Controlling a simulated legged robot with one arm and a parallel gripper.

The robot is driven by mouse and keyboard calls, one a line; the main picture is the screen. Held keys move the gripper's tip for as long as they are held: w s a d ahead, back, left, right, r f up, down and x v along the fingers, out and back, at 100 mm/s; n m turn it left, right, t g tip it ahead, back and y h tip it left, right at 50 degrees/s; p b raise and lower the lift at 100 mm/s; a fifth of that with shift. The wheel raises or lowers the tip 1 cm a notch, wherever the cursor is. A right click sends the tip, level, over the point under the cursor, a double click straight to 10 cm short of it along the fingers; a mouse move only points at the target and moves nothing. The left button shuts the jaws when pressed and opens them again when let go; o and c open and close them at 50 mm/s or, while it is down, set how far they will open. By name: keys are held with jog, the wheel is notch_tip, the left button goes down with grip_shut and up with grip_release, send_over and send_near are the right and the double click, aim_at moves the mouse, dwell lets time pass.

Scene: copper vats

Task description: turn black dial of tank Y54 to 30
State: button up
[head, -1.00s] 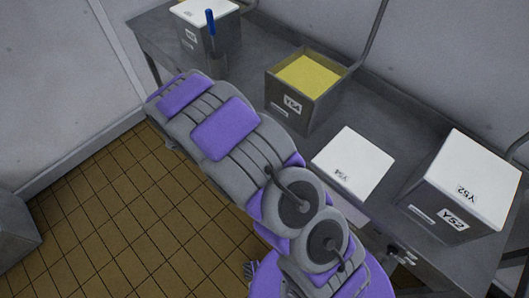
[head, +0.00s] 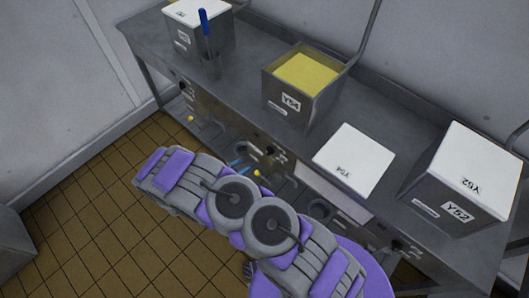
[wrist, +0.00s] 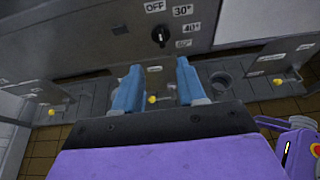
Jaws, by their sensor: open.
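Tank Y54 (head: 270,101) is an open grey box with yellow contents on the steel bench. A white lid marked Y54 (head: 352,160) lies beside it to the right. The black dial (wrist: 160,36) is on the bench's front panel in the wrist view, with marks OFF, 30°, 40° and 60° around its right side; its exact setting is too small to tell. A black dial also shows below the tank in the head view (head: 270,151). My gripper (wrist: 159,84) is open and empty, its blue fingers apart and below the dial, not touching it. The blue fingertips show in the head view (head: 238,170).
Tank Y52 (head: 428,195) with its white lid stands at the right. Another lidded tank (head: 185,42) and a holder with a blue-handled tool (head: 205,32) are at the far left. Yellow valve knobs (wrist: 152,99) sit low under the panel.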

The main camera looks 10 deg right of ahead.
aim_at(267, 150)
jog(key=b+x, duration=0.3)
jog(key=x, duration=1.2)
jog(key=shift+w+d, duration=0.1)
grip_shut()
